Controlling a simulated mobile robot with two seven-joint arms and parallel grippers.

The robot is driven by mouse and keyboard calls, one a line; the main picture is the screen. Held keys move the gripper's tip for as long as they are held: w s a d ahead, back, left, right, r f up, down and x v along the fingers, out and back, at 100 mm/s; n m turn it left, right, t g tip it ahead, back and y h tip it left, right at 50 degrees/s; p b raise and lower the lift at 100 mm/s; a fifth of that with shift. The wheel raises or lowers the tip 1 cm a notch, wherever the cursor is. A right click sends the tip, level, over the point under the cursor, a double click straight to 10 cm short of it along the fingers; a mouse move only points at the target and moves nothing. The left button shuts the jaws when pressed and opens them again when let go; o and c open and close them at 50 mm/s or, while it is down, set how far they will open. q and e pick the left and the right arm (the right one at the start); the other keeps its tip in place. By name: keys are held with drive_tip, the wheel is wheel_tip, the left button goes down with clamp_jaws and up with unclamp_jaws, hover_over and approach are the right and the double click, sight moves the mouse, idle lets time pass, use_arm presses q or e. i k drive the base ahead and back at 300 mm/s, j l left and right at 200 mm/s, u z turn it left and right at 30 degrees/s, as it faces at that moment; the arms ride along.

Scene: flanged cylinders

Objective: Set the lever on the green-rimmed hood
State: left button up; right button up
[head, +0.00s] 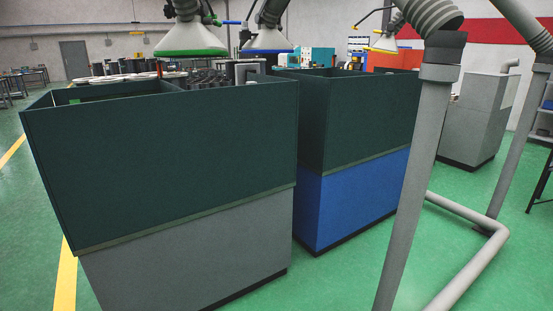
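The green-rimmed hood (190,40) hangs at the top left of the head view, a pale cone with a yellowish underside edge and green rim. It is above the back of the near dark-green-walled bin. A small green part (217,21) and a blue bar (232,22) show just right of its neck. I cannot tell which of these, if any, is its lever, or how the lever is set. The hood's upper end is cut off by the frame. Neither of my grippers is in view.
A blue-rimmed hood (267,41) hangs beside it, and a yellow-rimmed one (385,44) farther right. Two tall bins, grey-based (190,255) and blue-based (352,200), block the front. Grey posts (410,200) and a floor rail stand right. Green floor is clear between.

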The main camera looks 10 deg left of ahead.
sight(206, 21)
drive_tip(key=i+l+u, duration=0.6)
drive_tip(key=l+u, duration=0.2)
drive_tip(key=i+l, duration=0.15)
drive_tip(key=i, duration=0.25)
drive_tip(key=i+l, duration=0.15)
drive_tip(key=i, duration=0.2)
drive_tip(key=i+l, duration=0.15)
drive_tip(key=i, duration=0.25)
drive_tip(key=u, duration=0.95)
